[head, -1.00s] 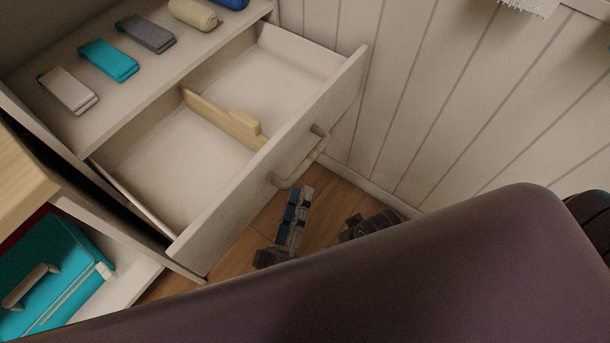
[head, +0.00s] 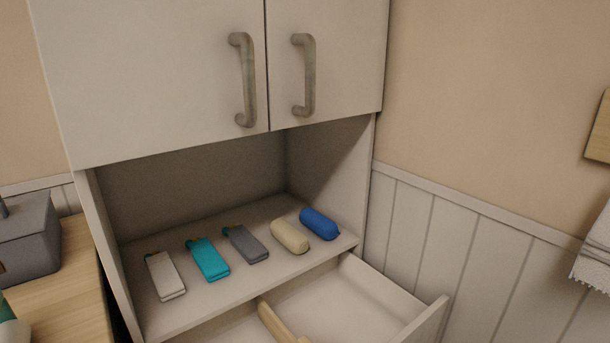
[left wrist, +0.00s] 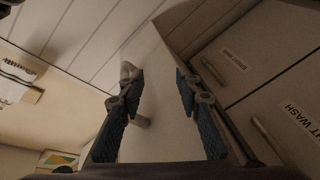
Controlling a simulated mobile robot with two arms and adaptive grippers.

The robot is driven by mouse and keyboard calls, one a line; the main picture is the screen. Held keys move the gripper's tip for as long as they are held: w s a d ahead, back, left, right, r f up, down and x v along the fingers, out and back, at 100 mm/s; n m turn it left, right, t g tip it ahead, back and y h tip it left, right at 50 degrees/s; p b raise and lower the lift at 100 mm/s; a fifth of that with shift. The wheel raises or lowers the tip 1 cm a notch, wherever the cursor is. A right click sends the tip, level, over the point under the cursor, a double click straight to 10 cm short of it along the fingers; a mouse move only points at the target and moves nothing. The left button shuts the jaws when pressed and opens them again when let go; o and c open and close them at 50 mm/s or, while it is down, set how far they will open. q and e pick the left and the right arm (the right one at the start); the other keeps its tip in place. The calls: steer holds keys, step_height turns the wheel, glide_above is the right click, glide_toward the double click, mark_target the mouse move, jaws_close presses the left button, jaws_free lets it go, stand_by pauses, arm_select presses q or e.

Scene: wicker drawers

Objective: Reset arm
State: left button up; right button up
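My left gripper (left wrist: 162,90) shows in the left wrist view. Its two dark fingers are apart, with nothing gripped between them. A pale panel (left wrist: 160,75) with a rounded handle (left wrist: 128,72) lies beyond the fingers, the handle close behind the left one. I cannot tell whether they touch. Neither gripper shows in the head view, and my right gripper is in no current view. The open drawer (head: 370,290) is partly visible at the bottom of the head view, with a wooden divider (head: 275,324) in it; its front handle is out of frame there.
Folded white (head: 165,277), teal (head: 208,259) and grey (head: 246,244) items and beige (head: 290,236) and blue (head: 319,224) rolls lie on the open shelf. Closed cabinet doors (head: 155,80) are above. A wooden counter (head: 75,280) is at left. Labelled fronts (left wrist: 232,60) are at right in the wrist view.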

arm_select(q)
steer(key=s+a+f+m+g+y+p, duration=0.25)
steer(key=s+a+f+g+p, duration=0.2)
steer(key=a+f, duration=0.4)
steer(key=s+a+f+m+g+y+p, duration=0.1)
steer(key=s+a+f+g+y+p, duration=0.3)
steer(key=a+f, duration=0.5)
steer(key=s+a+f+m+g+y+p, duration=0.1)
steer(key=s+a+f+g+y+p, duration=0.1)
steer(key=s+a, duration=0.4)
steer(key=s+a+f+m+g+y+p, duration=0.1)
steer(key=s+a+f+g+p, duration=0.2)
steer(key=s, duration=0.9)
steer(key=a+f+p, duration=0.1)
steer(key=a, duration=0.2)
steer(key=shift+s+a+y+p, duration=0.15)
steer(key=shift+s+y+p, duration=0.15)
steer(key=shift+y+p, duration=0.1)
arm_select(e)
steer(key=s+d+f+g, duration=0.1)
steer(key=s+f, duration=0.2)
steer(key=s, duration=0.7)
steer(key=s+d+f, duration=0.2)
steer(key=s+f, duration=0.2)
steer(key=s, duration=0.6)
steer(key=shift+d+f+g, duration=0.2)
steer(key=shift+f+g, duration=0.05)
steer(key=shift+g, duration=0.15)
